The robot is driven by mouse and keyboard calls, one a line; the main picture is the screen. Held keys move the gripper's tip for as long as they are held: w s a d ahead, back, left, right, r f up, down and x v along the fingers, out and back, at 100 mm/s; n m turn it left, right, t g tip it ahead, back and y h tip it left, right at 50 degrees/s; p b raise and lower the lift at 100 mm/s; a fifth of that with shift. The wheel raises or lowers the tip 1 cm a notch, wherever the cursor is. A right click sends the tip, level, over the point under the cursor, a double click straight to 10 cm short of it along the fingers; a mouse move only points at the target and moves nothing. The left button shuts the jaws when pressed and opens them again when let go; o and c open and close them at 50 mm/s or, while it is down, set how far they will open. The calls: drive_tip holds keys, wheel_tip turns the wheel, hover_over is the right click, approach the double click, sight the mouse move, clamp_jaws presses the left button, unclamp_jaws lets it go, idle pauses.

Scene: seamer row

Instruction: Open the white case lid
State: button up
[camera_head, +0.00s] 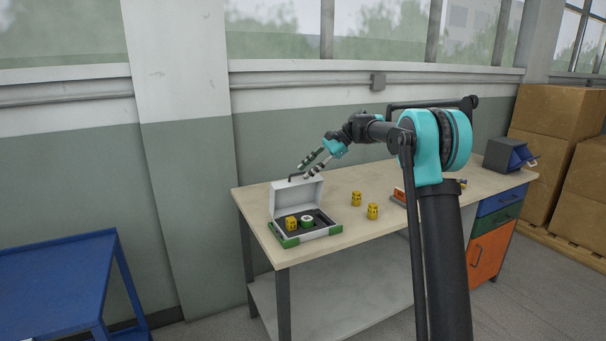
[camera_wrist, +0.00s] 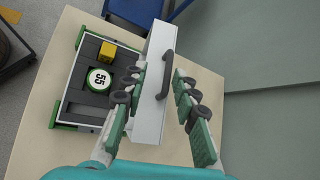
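The white case (camera_head: 305,236) with green corners sits on the near left of the workbench. Its white lid (camera_head: 298,197) stands up, roughly upright, at the back of the case, so the inside shows. A black handle (camera_wrist: 168,75) is on the lid's narrow white side. Inside are a yellow piece (camera_head: 291,223) and a round white-and-green piece (camera_head: 307,221), which reads "55" in the wrist view (camera_wrist: 99,79). My gripper (camera_head: 305,170) is open just above the lid. In the wrist view its fingers (camera_wrist: 159,76) are apart on either side of the handle; I cannot tell whether they touch.
Two yellow pieces (camera_head: 364,205) stand on the workbench (camera_head: 335,210) right of the case. A dark box with a blue front (camera_head: 511,155) is at the bench's far right. A blue table (camera_head: 55,282) stands at left. A wall with windows runs behind the bench.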

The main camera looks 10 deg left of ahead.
drive_tip(key=v, duration=0.9)
drive_tip(key=shift+d+r, duration=0.1)
drive_tip(key=shift+d, duration=0.05)
drive_tip(key=shift+c, duration=0.6)
